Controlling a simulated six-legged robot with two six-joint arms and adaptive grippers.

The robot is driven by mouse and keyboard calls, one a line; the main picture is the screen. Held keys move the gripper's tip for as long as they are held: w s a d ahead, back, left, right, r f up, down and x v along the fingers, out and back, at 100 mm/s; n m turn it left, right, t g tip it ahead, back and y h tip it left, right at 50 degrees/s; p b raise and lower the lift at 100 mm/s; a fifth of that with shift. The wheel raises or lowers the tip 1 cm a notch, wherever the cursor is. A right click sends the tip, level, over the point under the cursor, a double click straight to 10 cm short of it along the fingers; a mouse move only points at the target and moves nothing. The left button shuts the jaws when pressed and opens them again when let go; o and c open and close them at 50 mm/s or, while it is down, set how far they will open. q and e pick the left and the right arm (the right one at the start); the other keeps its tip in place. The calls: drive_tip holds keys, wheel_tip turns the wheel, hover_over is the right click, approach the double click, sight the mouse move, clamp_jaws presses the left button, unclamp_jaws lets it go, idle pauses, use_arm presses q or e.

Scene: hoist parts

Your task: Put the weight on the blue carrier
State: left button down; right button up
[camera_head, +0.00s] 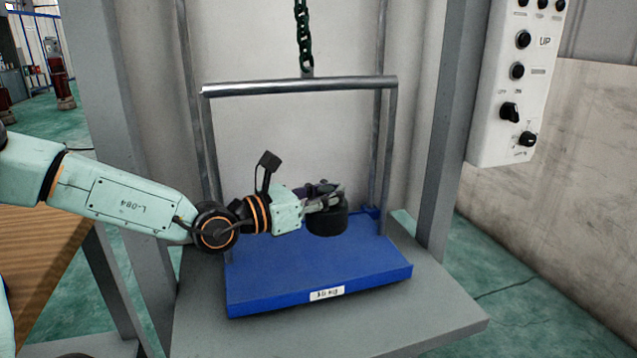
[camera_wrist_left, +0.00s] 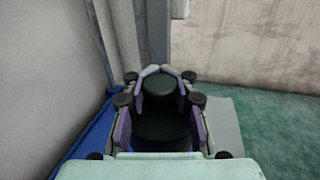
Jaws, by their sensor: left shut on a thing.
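The weight (camera_head: 327,222) is a dark, round, squat piece with a narrower top. My left gripper (camera_head: 333,197) is shut on its upper part, over the blue carrier (camera_head: 310,272). I cannot tell whether the weight's underside touches the carrier. In the left wrist view the weight (camera_wrist_left: 160,128) sits between the fingers of my left gripper (camera_wrist_left: 160,82). The carrier is a flat blue platform with a white label on its front edge, hanging by side bars from a metal crossbar (camera_head: 300,86). My right gripper is not in view.
The carrier stands over a grey platform (camera_head: 420,318) between grey posts (camera_head: 452,130). A dark chain (camera_head: 303,35) meets the crossbar. A white control panel (camera_head: 520,80) with several knobs hangs at the right. A wooden table (camera_head: 45,245) is at the left. The carrier's front is clear.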

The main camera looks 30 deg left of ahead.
use_arm(q)
drive_tip(key=s+d+f+m+g+h, duration=0.1)
drive_tip(key=s+d+f+g+h, duration=0.1)
drive_tip(key=s+d+f, duration=0.2)
drive_tip(key=s+d+f+m+g+h, duration=0.1)
drive_tip(key=s+d+f+m+h, duration=0.1)
drive_tip(key=s+d+f, duration=0.2)
drive_tip(key=s+d+f+m+g+h, duration=0.2)
drive_tip(key=s+d+f, duration=0.1)
drive_tip(key=s+f, duration=0.1)
drive_tip(key=shift+d+f+g+h, duration=0.3)
drive_tip(key=shift+d+f+h, duration=0.1)
drive_tip(key=shift+f, duration=0.3)
drive_tip(key=shift+s+d+f+m, duration=0.15)
drive_tip(key=shift+s+f+m, duration=0.15)
drive_tip(key=shift+f, duration=0.15)
drive_tip(key=shift+d, duration=0.1)
